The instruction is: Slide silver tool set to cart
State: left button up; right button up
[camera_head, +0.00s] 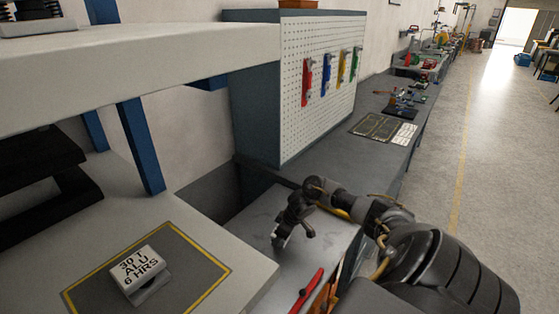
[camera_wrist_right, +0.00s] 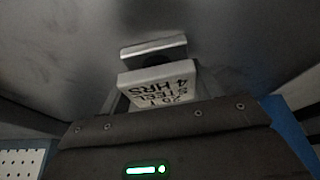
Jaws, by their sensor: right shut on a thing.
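My right gripper (camera_head: 293,236) reaches down over a grey metal surface (camera_head: 262,216) in the head view. In the right wrist view the gripper (camera_wrist_right: 160,92) is shut on a pale block (camera_wrist_right: 155,78) lettered "20 T STEEL 4 HRS", which has a silver metal bar (camera_wrist_right: 153,48) beyond it. The held block is too small to make out in the head view. A similar block (camera_head: 139,274) lettered "30 T ALU 6 HRS" sits on a dark mat (camera_head: 200,262) with a yellow border at the lower left. I cannot tell for sure which surface is the cart. My left gripper is not in view.
A red-handled tool (camera_head: 309,289) lies near my right arm. A pegboard (camera_head: 322,95) with coloured tools stands behind, beside a long grey bench (camera_head: 395,150). A pale shelf (camera_head: 150,65) on blue posts overhangs the left. Open floor (camera_head: 500,150) lies at the right.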

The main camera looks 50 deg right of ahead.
jog(key=o, duration=1.4)
jog(key=v, duration=1)
jog(key=shift+s+d+r+b, duration=0.1)
jog(key=shift+s+r+b, duration=0.1)
jog(key=shift+r+b, duration=0.15)
